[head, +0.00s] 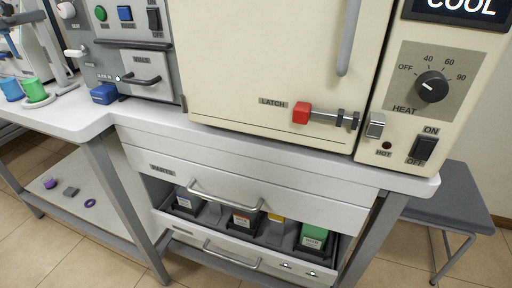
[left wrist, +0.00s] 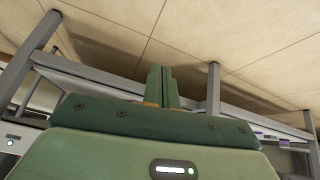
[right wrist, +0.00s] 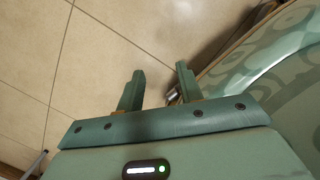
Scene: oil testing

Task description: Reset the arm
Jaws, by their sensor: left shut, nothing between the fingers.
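Neither of my grippers shows in the head view. In the left wrist view my left gripper (left wrist: 162,88) has its two green fingers pressed together with nothing between them. It points toward the tiled floor, with the table frame's bars behind it. In the right wrist view my right gripper (right wrist: 158,86) has its two fingers apart and empty, over bare floor tiles. A patterned green curved surface, which seems to be part of my own body, lies just right of it.
A cream oven (head: 275,60) with a red latch (head: 301,113) stands on the white bench (head: 75,118). Below, a parts drawer (head: 187,223) is open, holding several small boxes. Blue and green cups (head: 33,90) stand at left. A grey stool (head: 450,190) stands at right.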

